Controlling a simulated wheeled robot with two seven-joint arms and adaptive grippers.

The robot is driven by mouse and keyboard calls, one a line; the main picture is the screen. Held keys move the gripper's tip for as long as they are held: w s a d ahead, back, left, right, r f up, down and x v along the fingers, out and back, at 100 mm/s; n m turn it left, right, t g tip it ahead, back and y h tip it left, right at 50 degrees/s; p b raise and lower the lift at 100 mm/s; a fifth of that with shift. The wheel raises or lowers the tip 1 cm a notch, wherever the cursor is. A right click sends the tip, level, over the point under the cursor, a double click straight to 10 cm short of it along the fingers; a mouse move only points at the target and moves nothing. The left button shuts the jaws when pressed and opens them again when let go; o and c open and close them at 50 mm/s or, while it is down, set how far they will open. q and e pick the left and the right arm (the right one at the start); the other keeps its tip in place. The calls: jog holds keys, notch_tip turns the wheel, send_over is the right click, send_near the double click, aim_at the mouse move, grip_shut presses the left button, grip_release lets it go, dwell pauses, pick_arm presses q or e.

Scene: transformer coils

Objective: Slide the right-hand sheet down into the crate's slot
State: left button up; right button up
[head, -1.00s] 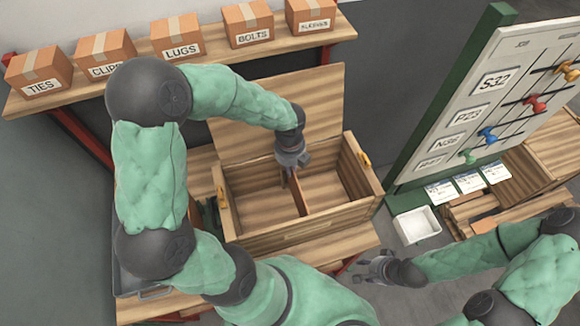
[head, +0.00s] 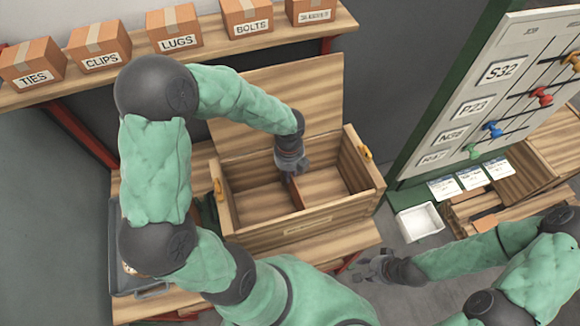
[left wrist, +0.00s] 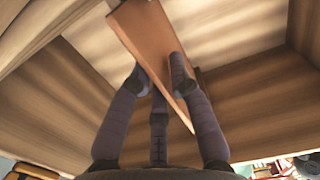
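An open wooden crate (head: 309,228) stands on the workbench, its lid raised behind it. My left gripper (head: 290,172) reaches down inside it from above, near the middle. A thin reddish-brown sheet (head: 295,193) stands on edge across the crate's middle under the gripper. In the left wrist view, the fingers (left wrist: 160,76) close on either side of the sheet (left wrist: 146,35), which slants across the view. The slot is not clearly visible, so I cannot tell how far the sheet sits in it. My right gripper (head: 370,265) is empty with fingers apart, low, right of the bench.
Labelled cardboard boxes (head: 175,28) line the shelf behind. A white bin (head: 419,222) and a board with coloured pegs (head: 490,100) stand at the right. A grey tray (head: 118,265) lies left of the crate, partly hidden by my left arm.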

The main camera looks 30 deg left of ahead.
pick_arm(q)
jog(key=shift+o, duration=0.5)
jog(key=shift+w, duration=0.1)
jog(key=shift+w+a+r, duration=0.15)
jog(key=shift+w+r, duration=0.15)
jog(key=shift+r, duration=0.05)
notch_tip(320, 180, up, 10)
jog(key=shift+s+r, duration=0.1)
jog(key=shift+r, duration=0.6)
jog(key=shift+s, duration=0.1)
